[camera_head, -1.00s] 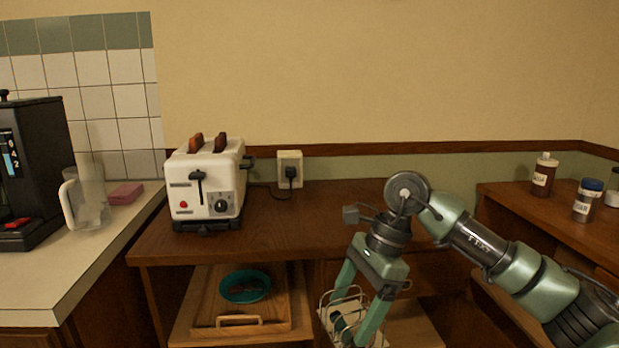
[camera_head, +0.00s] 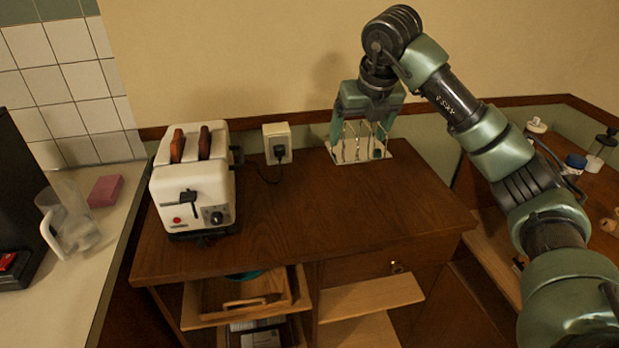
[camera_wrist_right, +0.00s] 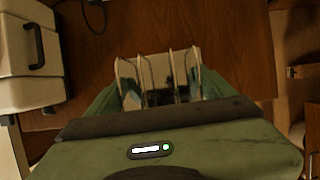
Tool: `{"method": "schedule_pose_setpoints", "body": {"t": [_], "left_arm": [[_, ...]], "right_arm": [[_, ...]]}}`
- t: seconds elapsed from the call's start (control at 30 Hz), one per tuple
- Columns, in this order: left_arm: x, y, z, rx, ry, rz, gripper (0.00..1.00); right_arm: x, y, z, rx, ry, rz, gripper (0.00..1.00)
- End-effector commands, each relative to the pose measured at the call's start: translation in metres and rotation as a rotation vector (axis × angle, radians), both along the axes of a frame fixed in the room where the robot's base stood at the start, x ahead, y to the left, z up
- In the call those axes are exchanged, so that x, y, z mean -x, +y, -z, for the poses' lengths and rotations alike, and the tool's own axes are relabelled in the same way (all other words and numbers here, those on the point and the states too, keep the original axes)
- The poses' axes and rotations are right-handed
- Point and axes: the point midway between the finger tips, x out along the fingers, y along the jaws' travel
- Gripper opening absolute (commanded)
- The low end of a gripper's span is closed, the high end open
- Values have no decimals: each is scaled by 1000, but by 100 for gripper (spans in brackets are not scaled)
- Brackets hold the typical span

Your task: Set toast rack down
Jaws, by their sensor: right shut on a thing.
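The wire toast rack (camera_head: 352,150) is at the back of the wooden counter, near the wall and right of the toaster. My right gripper (camera_head: 362,128) is above it, pointing down, with its fingers shut on the rack. The rack looks upright and at counter level, but I cannot tell whether its base touches the wood. In the right wrist view the rack's wire loops (camera_wrist_right: 158,75) stand between the green fingers. My left gripper is not in view.
A white toaster (camera_head: 194,185) with two toast slices stands on the counter's left. A wall socket (camera_head: 277,143) with a plugged cord is between toaster and rack. The counter (camera_head: 330,215) is clear in front of the rack. Jars (camera_head: 575,163) stand on the right-hand surface.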

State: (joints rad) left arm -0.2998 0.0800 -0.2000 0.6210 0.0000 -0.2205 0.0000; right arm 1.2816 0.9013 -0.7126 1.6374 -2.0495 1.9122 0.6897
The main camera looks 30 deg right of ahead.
Motion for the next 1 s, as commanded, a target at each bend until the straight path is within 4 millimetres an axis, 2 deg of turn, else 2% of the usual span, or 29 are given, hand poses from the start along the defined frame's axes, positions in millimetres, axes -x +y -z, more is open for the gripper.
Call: {"method": "schedule_pose_setpoints", "body": {"t": [0.5, 0.6, 0.77, 1.0], "left_arm": [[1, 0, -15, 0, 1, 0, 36], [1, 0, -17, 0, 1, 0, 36], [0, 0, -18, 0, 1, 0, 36], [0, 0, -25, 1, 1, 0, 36]], "right_arm": [[2, -1, 126, 1, 6, 3, 26], [2, -1, 141, 0, 3, 3, 26], [1, 0, 153, 0, 2, 2, 26], [1, 0, 187, -1, 3, 3, 26]]}}
